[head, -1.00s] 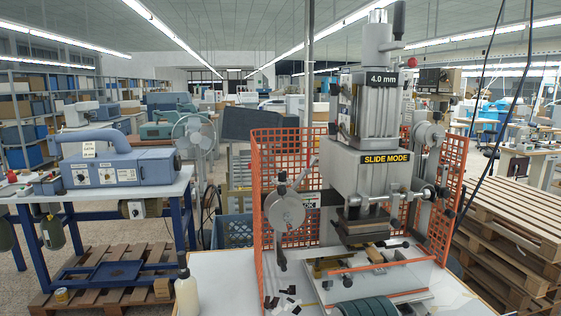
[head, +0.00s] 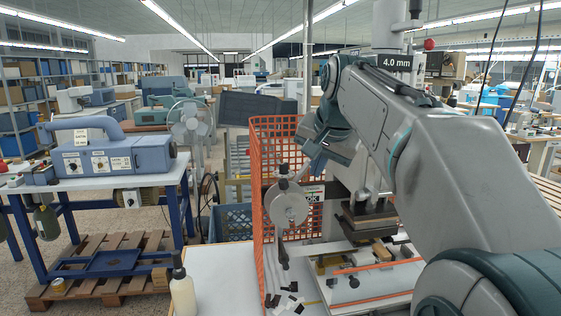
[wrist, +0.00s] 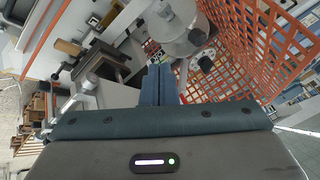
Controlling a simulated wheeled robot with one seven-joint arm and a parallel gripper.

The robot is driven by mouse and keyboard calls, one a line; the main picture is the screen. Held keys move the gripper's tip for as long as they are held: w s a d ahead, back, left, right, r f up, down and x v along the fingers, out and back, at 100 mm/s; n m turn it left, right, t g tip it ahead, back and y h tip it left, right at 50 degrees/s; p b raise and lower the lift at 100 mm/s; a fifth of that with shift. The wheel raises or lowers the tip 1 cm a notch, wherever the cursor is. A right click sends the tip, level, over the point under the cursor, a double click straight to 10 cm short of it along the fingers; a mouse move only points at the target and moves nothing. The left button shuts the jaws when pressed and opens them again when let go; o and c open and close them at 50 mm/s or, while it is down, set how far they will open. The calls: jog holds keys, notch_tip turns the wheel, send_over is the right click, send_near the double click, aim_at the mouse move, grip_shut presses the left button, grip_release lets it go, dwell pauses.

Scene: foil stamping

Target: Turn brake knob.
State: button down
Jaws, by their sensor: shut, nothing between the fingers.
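The press with a grey round wheel (head: 286,205) on its left side stands on the white table; a small dark knob (head: 284,170) sits above the wheel. I cannot tell for certain which part is the brake knob. In the head view my gripper (head: 316,168) hangs in front of the press, up and to the right of the wheel, and hides the press's middle. In the wrist view its dark fingers (wrist: 159,70) are together and empty, pointing towards a grey round housing (wrist: 178,30) with no clear contact.
An orange mesh guard (head: 262,150) stands behind and left of the wheel; it fills the right of the wrist view (wrist: 255,45). A white bottle (head: 182,292) and small black pieces (head: 282,300) are on the table. A blue machine (head: 115,160) stands farther left.

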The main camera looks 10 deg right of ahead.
aim_at(284, 168)
jog(key=w+r+m, duration=0.1)
jog(key=w+r, duration=0.3)
jog(key=shift+t, duration=0.4)
jog(key=x, duration=0.3)
jog(key=w+p+x, duration=0.1)
jog(key=x, duration=0.3)
jog(key=a+r+p+x, duration=0.1)
jog(key=x, duration=0.2)
jog(key=shift+w, duration=0.3)
jog(key=shift+w+a+f+p, duration=0.15)
jog(key=shift+w+a+p, duration=0.25)
jog(key=shift+a, duration=0.05)
jog(key=shift+a, duration=0.1)
